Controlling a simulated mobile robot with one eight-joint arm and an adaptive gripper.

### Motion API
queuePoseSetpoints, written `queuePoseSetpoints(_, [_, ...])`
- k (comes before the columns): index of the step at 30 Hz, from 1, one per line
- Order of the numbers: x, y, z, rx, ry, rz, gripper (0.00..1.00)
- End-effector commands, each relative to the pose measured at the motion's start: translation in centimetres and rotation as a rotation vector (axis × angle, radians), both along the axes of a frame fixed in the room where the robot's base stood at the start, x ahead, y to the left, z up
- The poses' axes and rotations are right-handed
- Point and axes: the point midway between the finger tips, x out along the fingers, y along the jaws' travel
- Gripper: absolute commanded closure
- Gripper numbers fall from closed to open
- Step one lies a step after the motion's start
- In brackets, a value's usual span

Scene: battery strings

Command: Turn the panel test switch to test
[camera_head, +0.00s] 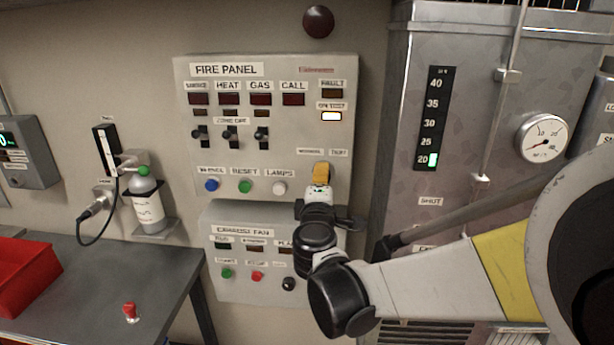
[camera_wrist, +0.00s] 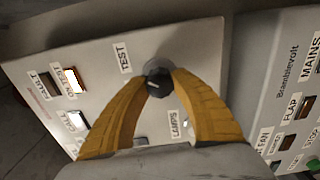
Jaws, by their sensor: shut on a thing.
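The fire panel (camera_head: 290,150) is on the wall left of the grey cabinet. Its dark round test switch knob (camera_wrist: 158,82) sits near the TEST label (camera_wrist: 124,55) in the wrist view. My gripper (camera_head: 321,172) has yellow fingers, shut on the knob's two sides in the wrist view (camera_wrist: 158,78). In the head view the fingers hide the knob, just below the NORMAL label (camera_head: 309,151) and TEST label (camera_head: 338,152). The ON TEST lamp (camera_head: 331,116) is lit bright; it also glows in the wrist view (camera_wrist: 74,80). The knob's exact pointer angle is hard to read.
Blue (camera_head: 211,185), green (camera_head: 245,187) and white (camera_head: 279,188) buttons lie left of my gripper. The exhaust fan panel (camera_head: 212,262) is below, partly behind my arm. A grey cabinet (camera_head: 480,75) with a gauge stands right. A workbench (camera_head: 170,265) is at lower left.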

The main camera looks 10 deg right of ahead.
Motion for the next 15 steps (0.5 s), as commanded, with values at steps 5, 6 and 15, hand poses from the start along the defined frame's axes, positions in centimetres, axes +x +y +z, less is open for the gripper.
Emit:
queuePoseSetpoints(5, [0.02,0.03,0.03,0.107,-0.035,0.001,1.00])
queuePoseSetpoints(6, [0.02,0.03,0.03,0.126,-0.041,0.001,1.00])
queuePoseSetpoints(15, [0.02,0.03,0.05,0.214,-0.070,0.001,1.00])
